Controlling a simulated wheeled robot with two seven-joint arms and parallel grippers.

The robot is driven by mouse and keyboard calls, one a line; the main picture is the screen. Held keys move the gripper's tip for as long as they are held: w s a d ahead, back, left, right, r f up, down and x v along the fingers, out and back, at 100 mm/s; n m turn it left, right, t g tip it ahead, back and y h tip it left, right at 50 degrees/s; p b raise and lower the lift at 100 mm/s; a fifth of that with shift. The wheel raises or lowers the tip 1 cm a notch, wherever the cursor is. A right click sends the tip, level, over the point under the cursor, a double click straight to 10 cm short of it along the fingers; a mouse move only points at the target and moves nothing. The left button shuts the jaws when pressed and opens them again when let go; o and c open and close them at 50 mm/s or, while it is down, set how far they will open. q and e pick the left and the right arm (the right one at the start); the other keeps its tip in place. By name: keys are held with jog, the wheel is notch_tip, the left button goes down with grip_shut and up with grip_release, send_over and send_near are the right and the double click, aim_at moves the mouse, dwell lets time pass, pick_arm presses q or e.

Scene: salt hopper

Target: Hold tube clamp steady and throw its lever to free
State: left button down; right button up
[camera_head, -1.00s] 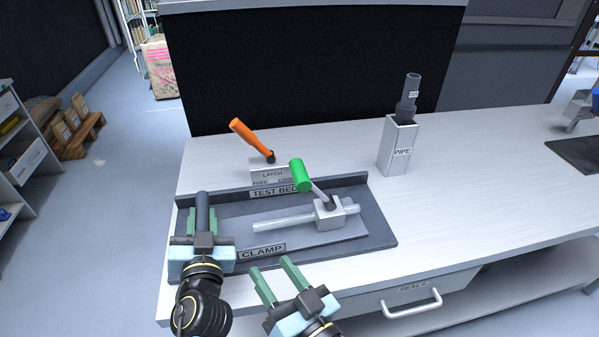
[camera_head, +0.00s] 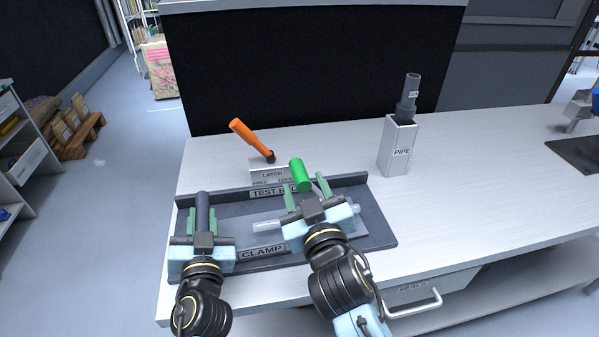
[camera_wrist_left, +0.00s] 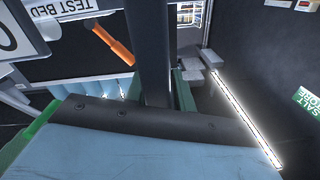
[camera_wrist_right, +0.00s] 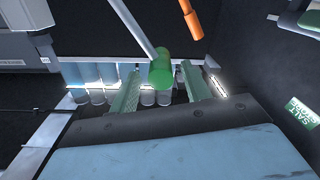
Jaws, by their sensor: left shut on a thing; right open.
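The clamp's lever has a green knob (camera_head: 299,174) on a pale rod, leaning left. My right gripper (camera_head: 308,190) is open, with a finger on each side of the lever. The right wrist view shows the knob (camera_wrist_right: 160,70) between the open fingers, with no clear grip. The clamp's metal block and most of the clear tube (camera_head: 350,209) are hidden behind the right gripper. My left gripper (camera_head: 204,222) is shut on a dark upright post (camera_head: 203,208) at the left end of the test bed (camera_head: 378,235). This post (camera_wrist_left: 150,50) also shows in the left wrist view.
An orange-handled latch lever (camera_head: 250,137) stands behind the bed on a block marked FREE and LOCK. A grey pipe holder (camera_head: 397,150) stands to the right. A drawer handle (camera_head: 412,305) juts out at the front.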

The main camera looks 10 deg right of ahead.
aim_at(300, 174)
jog(key=shift+w+a, duration=0.1)
jog(key=shift+w, duration=2.3)
grip_shut()
